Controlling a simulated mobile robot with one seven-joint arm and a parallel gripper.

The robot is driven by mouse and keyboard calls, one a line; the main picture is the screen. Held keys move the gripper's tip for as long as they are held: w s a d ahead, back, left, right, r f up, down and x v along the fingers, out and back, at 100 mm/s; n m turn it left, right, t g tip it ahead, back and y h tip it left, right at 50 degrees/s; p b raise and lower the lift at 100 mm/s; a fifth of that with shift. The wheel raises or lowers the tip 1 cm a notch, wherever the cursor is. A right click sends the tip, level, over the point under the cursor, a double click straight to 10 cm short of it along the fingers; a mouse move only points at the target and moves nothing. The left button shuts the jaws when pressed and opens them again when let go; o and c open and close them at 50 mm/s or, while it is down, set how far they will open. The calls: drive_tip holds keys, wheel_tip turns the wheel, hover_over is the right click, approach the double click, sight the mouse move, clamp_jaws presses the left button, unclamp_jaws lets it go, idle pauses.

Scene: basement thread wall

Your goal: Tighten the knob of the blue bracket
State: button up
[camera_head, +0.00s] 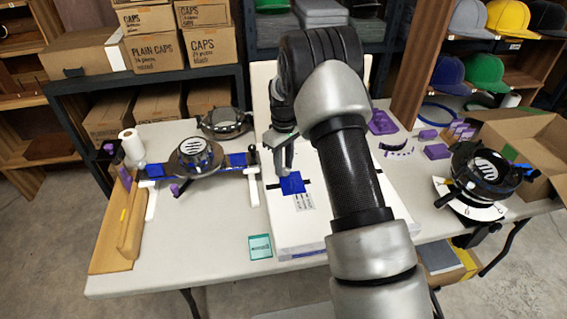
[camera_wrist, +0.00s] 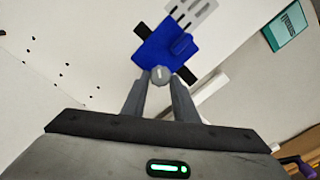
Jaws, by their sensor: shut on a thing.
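The blue bracket (camera_head: 292,184) is mounted on the white panel in the middle of the table. It also shows in the wrist view (camera_wrist: 166,47), with black strips on two sides and a grey slotted plate at its top. Its round grey knob (camera_wrist: 161,75) sits at the bracket's lower edge in the wrist view. My gripper (camera_wrist: 160,84) is shut on the knob, with one fingertip on each side. In the head view my gripper (camera_head: 286,169) is right beside the bracket, and the knob is too small to make out there.
The white panel (camera_head: 285,232) lies under my arm. A small teal box (camera_head: 260,246) is near its front left corner. A cap-holding rig (camera_head: 195,155) stands left and another (camera_head: 482,170) right. Purple parts (camera_head: 437,151) lie at the right. The front left tabletop is clear.

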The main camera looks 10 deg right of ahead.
sight(285, 169)
drive_tip(key=m, duration=0.2)
drive_tip(key=m+p, duration=0.1)
drive_tip(key=m, duration=0.2)
drive_tip(key=shift+w+d+r+m, duration=0.1)
drive_tip(key=shift+d+m, duration=0.05)
drive_tip(key=shift+m, duration=0.15)
drive_tip(key=shift+d+m, duration=0.1)
drive_tip(key=shift+m, duration=2.1)
drive_tip(key=o, duration=1.1)
drive_tip(key=shift+c, duration=0.2)
wheel_tip(285, 169, up, 17)
drive_tip(key=p, duration=0.3)
drive_tip(key=shift+r, duration=0.15)
